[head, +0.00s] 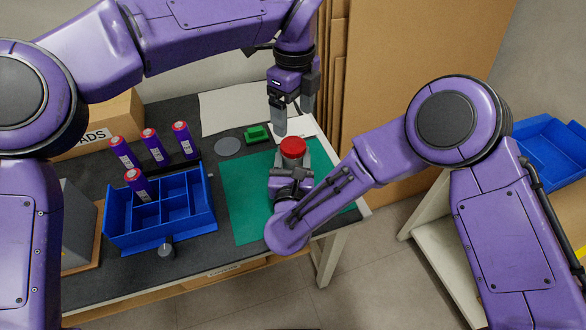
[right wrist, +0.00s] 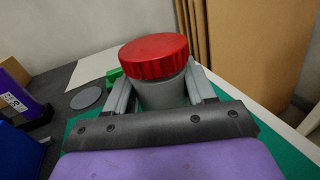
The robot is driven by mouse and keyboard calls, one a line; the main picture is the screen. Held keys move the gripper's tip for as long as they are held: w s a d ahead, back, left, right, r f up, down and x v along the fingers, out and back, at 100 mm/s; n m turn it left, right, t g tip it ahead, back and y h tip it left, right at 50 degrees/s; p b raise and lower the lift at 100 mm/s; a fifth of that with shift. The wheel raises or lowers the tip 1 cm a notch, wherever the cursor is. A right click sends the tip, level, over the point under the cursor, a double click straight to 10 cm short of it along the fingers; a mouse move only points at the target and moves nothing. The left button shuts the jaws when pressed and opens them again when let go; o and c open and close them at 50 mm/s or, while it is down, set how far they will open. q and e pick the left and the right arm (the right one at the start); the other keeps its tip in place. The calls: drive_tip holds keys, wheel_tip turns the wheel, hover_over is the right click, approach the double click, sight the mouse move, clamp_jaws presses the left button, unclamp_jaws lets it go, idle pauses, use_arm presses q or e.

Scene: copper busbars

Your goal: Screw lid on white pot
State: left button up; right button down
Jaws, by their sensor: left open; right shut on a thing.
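The red lid (head: 293,148) sits on top of the white pot (right wrist: 163,95), which looks light grey here. My right gripper (right wrist: 162,90) is shut around the pot's body below the lid, one finger on each side. In the head view this gripper (head: 291,168) is over the green mat, and the arm hides most of the pot. My left gripper (head: 293,114) is open and empty, fingers pointing down, above and just behind the lid, apart from it.
The green mat (head: 240,195) lies on the dark table. A green block (head: 257,135) and a grey disc (head: 228,147) lie behind it. A blue divided bin (head: 160,212) and several purple red-capped cylinders (head: 153,146) stand left. Cardboard panels (head: 400,90) stand behind right.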

sight(294, 145)
use_arm(q)
drive_tip(key=n, duration=1.1)
drive_tip(key=shift+f, duration=4)
